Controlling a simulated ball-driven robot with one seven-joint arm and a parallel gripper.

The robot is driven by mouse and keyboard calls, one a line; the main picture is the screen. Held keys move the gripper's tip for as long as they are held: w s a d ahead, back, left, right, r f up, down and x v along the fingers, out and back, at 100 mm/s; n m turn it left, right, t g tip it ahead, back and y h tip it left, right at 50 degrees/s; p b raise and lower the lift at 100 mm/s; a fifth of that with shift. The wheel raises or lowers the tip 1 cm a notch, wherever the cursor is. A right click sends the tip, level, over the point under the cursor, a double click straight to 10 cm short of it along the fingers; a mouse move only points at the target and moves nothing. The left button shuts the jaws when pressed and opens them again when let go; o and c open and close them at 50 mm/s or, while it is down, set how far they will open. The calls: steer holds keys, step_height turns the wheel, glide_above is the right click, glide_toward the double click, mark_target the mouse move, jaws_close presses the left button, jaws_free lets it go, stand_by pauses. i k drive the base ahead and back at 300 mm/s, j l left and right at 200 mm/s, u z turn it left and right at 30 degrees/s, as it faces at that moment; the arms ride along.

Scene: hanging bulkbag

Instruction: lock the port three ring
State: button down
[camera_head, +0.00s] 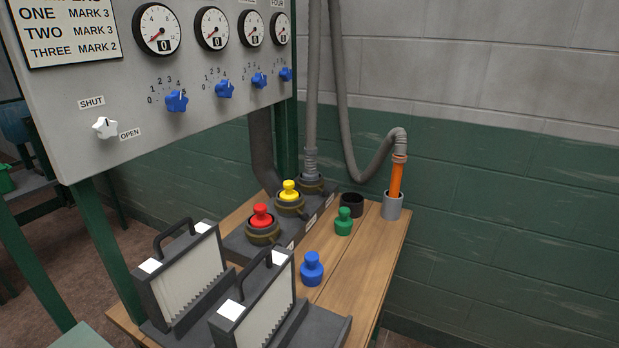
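A dark port block (235,243) on the wooden bench carries a row of ports with dark collar rings. The nearest port holds a red plug (262,215) and the middle one a yellow plug (290,190). At the farthest port, a grey ribbed hose end (310,165) stands upright in its ring (314,187). This looks like port three, but the small labels on the block are too small to read. I cannot tell whether this ring is locked. My gripper is not in view.
A green plug (343,222) and a blue plug (311,270) stand loose on the bench (352,278). A black cup (352,204) and a grey holder (392,207) with an orange wand (396,180) are behind. Two handled filter cases (262,310) stand in front. The gauge panel (120,75) overhangs left.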

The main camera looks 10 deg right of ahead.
mark_target(326, 193)
steer(key=i+l+u, duration=0.15)
steer(key=i+l, duration=0.55)
